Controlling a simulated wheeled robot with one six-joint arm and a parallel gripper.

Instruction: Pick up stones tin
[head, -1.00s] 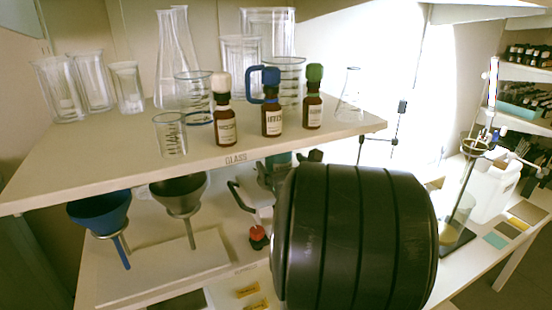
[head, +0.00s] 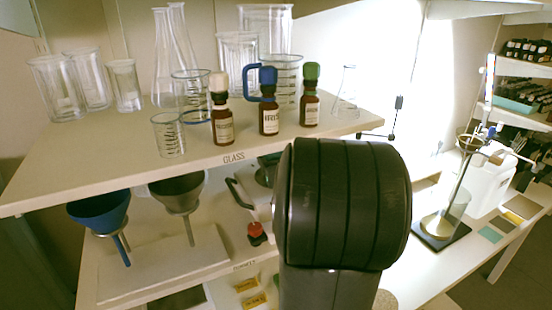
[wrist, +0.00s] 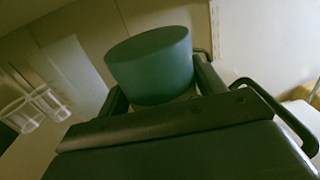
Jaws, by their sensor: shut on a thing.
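A teal round tin (wrist: 150,68) stands up between the two fingers of my gripper (wrist: 160,92) in the wrist view. My gripper is shut on it, one finger against each side. No label shows on it, so I cannot read whether it says stones. In the head view my own dark arm covers the gripper. A small teal patch (head: 265,172) shows just left of the arm, under the upper shelf; I cannot tell surely that it is the same tin.
The upper shelf (head: 120,165) marked GLASS holds beakers, flasks and three brown bottles (head: 269,117) near its front edge. Blue (head: 100,212) and grey funnels (head: 178,192) stand below on the left. A red-topped object (head: 256,233) is left of my arm. A stand and white jug (head: 487,185) are at right.

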